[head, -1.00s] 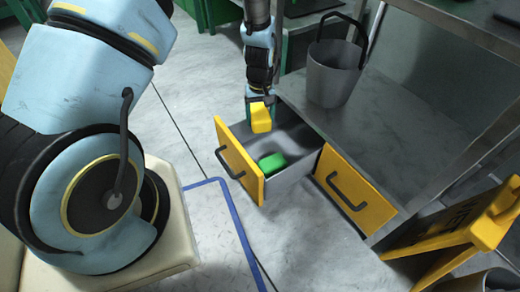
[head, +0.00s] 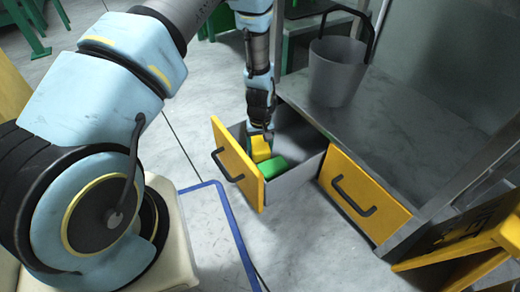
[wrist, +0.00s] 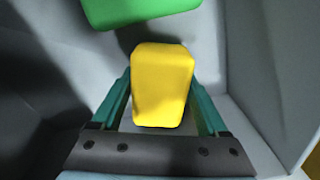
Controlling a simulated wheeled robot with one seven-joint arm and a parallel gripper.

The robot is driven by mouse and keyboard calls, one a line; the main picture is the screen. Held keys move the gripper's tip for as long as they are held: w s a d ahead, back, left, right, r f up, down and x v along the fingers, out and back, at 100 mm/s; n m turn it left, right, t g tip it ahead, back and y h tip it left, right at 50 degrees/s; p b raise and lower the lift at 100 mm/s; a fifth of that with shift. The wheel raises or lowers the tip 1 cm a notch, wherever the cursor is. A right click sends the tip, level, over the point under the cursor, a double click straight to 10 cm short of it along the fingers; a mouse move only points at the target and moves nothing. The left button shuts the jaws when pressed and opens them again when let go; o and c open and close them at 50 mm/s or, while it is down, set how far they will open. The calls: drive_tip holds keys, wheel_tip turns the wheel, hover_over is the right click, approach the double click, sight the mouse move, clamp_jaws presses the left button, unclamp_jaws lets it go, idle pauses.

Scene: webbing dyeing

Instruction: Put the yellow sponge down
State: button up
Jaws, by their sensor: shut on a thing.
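The yellow sponge (head: 260,148) is inside the open drawer (head: 292,184), just behind its yellow front panel. It also shows in the wrist view (wrist: 161,82), between the two teal fingers of my gripper (wrist: 162,95). My gripper (head: 261,134) points down into the drawer and is shut on the sponge. A green block (head: 272,166) lies in the drawer beside the sponge; in the wrist view the green block (wrist: 135,10) is at the top edge, close to the sponge. I cannot tell whether the sponge touches the drawer floor.
A second drawer (head: 362,195) with a yellow front is closed to the right. A grey bucket (head: 335,75) stands on the metal shelf (head: 400,130). A yellow stand (head: 470,230) is at the lower right.

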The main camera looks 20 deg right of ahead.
sight(260, 145)
drive_tip(key=o, duration=1.1)
drive_tip(key=shift+f, duration=0.1)
drive_tip(key=w+a+r+p, duration=0.2)
drive_tip(key=a+r+p, duration=0.1)
drive_tip(key=r, duration=0.7)
drive_tip(key=w+a+r+p, duration=0.1)
drive_tip(key=a+r+p, duration=0.15)
drive_tip(key=r, duration=0.75)
drive_tip(key=shift+n+t, duration=0.6)
drive_tip(key=shift+t, duration=0.2)
drive_tip(key=s+a+r, duration=0.2)
drive_tip(key=a+r, duration=0.4)
drive_tip(key=a, duration=0.2)
drive_tip(key=s+a+r, duration=0.2)
drive_tip(key=a+r, duration=0.5)
drive_tip(key=a, duration=0.1)
drive_tip(key=s+a+r, duration=0.2)
drive_tip(key=a+r, duration=0.5)
drive_tip(key=a, duration=0.1)
drive_tip(key=shift+s+a+p, duration=0.25)
drive_tip(key=shift+a+p, duration=0.05)
drive_tip(key=shift+a, duration=0.05)
